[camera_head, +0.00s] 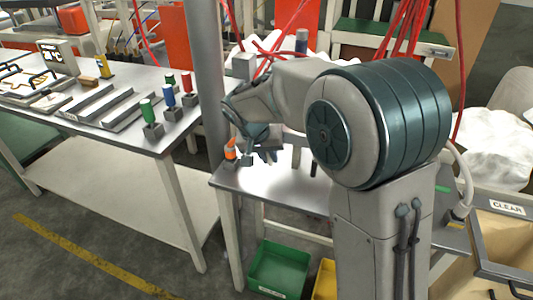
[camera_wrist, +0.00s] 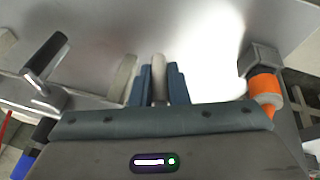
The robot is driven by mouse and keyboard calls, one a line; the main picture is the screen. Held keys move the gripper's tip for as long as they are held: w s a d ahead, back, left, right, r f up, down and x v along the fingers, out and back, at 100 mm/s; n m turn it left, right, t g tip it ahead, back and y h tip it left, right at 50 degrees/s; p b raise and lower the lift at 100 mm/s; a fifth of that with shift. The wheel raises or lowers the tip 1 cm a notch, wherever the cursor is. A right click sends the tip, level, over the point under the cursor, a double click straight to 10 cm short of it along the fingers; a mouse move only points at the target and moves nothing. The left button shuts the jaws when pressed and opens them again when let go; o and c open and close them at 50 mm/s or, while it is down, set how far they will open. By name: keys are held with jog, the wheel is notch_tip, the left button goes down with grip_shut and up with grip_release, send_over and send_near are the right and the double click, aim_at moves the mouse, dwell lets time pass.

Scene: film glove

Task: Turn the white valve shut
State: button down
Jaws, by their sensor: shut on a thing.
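My gripper (camera_wrist: 160,88) has its two blue-grey fingers closed on the pale, off-white handle of the white valve (camera_wrist: 160,72) in the wrist view. The handle stands between the fingers, and its lower part is hidden by my gripper. In the head view my gripper (camera_head: 264,156) is low over the small metal table (camera_head: 285,188), and the white valve cannot be made out there. A second pale handle (camera_wrist: 126,72) stands just left of the fingers in the wrist view, apart from the one I hold.
An orange-handled valve (camera_wrist: 265,88) is right of my gripper in the wrist view; it also shows in the head view (camera_head: 230,151). A green bin (camera_head: 279,268) sits below the table.

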jog(key=h, duration=0.1)
jog(key=h+p, duration=0.1)
jog(key=g+h, duration=0.1)
jog(key=shift+s+d+r+n+p, duration=0.1)
jog(key=shift+d+r+n+p, duration=0.2)
jog(key=shift+n+p, duration=0.1)
jog(key=h, duration=0.1)
jog(key=h+p, duration=0.1)
jog(key=h, duration=0.1)
jog(key=shift+s+d+r+n+g+h+p, duration=0.1)
jog(key=shift+d+r+n+g+h+p, duration=0.2)
jog(key=shift+n+g+p, duration=0.1)
jog(key=shift+s+d+r+n+g+h+p, duration=0.1)
jog(key=shift+r+n+g+h+p, duration=0.3)
jog(key=shift+h, duration=0.8)
jog(key=shift+w+d+r+n+h+p, duration=0.1)
jog(key=shift+n+h+p, duration=0.4)
jog(key=shift+h, duration=0.7)
jog(key=shift+s+d+r+n+g+h+p, duration=0.15)
jog(key=shift+h+p, duration=0.45)
jog(key=shift+h, duration=0.6)
jog(key=shift+r, duration=0.1)
jog(key=c, duration=1.4)
grip_release()
jog(key=shift+a, duration=0.1)
jog(key=a, duration=1.3)
jog(key=shift+s+a+r+b, duration=0.2)
jog(key=shift+a+r+b, duration=0.15)
